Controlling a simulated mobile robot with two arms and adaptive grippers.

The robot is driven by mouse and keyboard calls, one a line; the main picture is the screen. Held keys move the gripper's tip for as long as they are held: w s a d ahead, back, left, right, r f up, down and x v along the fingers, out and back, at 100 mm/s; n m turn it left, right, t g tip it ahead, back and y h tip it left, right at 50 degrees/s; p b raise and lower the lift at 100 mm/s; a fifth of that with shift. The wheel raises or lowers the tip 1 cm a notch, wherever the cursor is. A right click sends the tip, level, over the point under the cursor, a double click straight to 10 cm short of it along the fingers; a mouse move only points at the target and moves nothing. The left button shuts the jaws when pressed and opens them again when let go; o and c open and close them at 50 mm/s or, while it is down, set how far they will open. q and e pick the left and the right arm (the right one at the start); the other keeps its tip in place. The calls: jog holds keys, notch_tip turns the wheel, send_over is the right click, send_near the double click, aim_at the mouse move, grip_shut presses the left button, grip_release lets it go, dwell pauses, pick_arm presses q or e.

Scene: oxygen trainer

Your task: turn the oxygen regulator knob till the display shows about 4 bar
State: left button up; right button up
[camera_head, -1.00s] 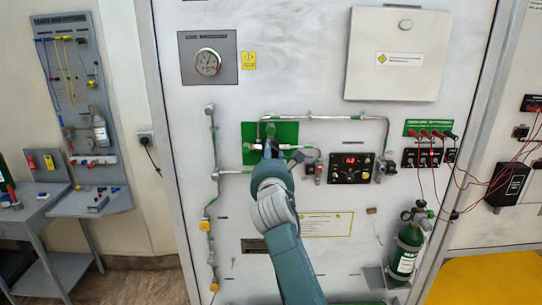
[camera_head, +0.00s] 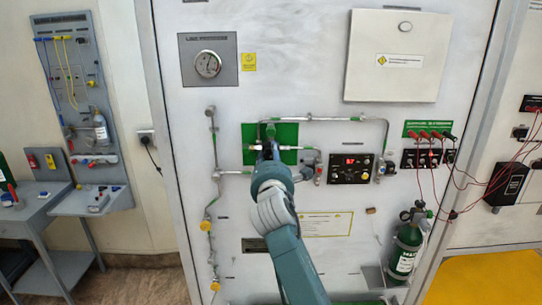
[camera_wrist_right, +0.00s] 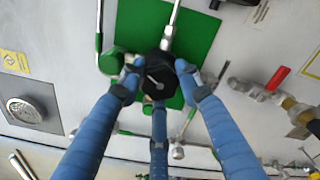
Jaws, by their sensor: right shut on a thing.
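The oxygen regulator knob (camera_wrist_right: 158,84) is black with a pale pointer line. It sits in front of a green plate (camera_wrist_right: 200,32) in the right wrist view. My right gripper (camera_wrist_right: 157,76) is shut on the knob, with blue fingers on both sides of it and one below. In the head view my right gripper (camera_head: 269,146) is at the green plate (camera_head: 288,132) and hides most of the knob. The display (camera_head: 350,161) with red digits is on a black box right of the plate; its digits are too small to read. My left gripper is not in view.
Metal pipes (camera_head: 340,118) run around the plate. A green oxygen cylinder (camera_head: 408,248) stands at the lower right. Red leads (camera_head: 470,182) hang at the right. A side bench (camera_head: 42,212) is at the left.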

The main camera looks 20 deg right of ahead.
jog(key=m, duration=0.3)
jog(key=shift+m, duration=0.4)
jog(key=shift+m+b, duration=0.45)
jog(key=shift+m, duration=1.45)
jog(key=o, duration=1.2)
jog(key=shift+c, duration=0.2)
jog(key=v, duration=1.2)
